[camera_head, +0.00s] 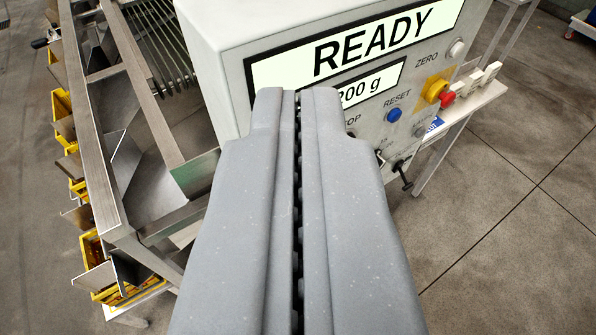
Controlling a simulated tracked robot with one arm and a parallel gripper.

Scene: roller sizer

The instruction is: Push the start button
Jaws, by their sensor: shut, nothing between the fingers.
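My gripper (297,92) is shut and empty. It points forward at the front of a light grey control box (220,60). The box has a large display (350,45) reading "READY" and a smaller display (375,83) partly reading "200 g". A label ending in "OP" shows just right of the fingertips. The start button is not visible; the gripper covers the lower left of the panel. A blue RESET button (394,115), a pale ZERO button (456,48) and a red knob on a yellow plate (440,92) are to the right. I cannot tell whether the fingertips touch the panel.
A metal sizer frame (95,120) with rollers and yellow bins (98,262) stands on the left. A small shelf (480,97) with pale blocks sticks out right of the box.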

